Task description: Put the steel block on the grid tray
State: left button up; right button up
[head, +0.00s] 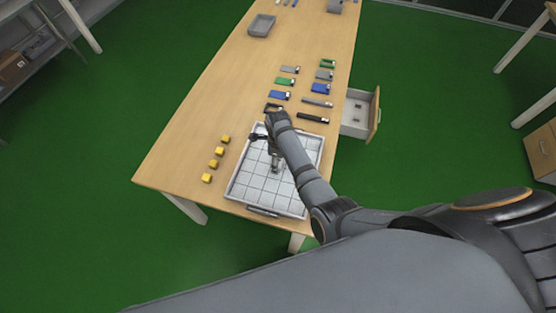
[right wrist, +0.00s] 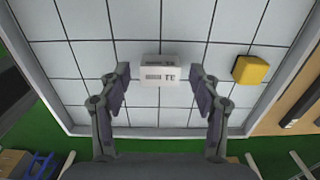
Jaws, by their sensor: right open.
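The grid tray (head: 244,186) is a white, gridded tray at the table's near end, and its surface fills much of the right wrist view (right wrist: 90,30). A small pale block with dark print (right wrist: 159,71), which looks like the steel block, appears to lie on the tray in the right wrist view. My right gripper (head: 265,149) is over the tray, its open fingers (right wrist: 160,92) on either side of the block with gaps. In the head view I cannot make the block out clearly. My left gripper is not in view.
A yellow block (right wrist: 250,70) shows near the tray's edge in the right wrist view. Several yellow cubes (head: 213,164) stand on the table left of the tray. Phone-like devices (head: 313,117) lie beyond it. An open drawer (head: 357,115) juts out at right. A grey bin (head: 261,25) stands farther back.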

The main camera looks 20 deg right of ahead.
jog(key=shift+r, duration=0.1)
notch_tip(320, 180, up, 12)
jog(key=p, duration=1.1)
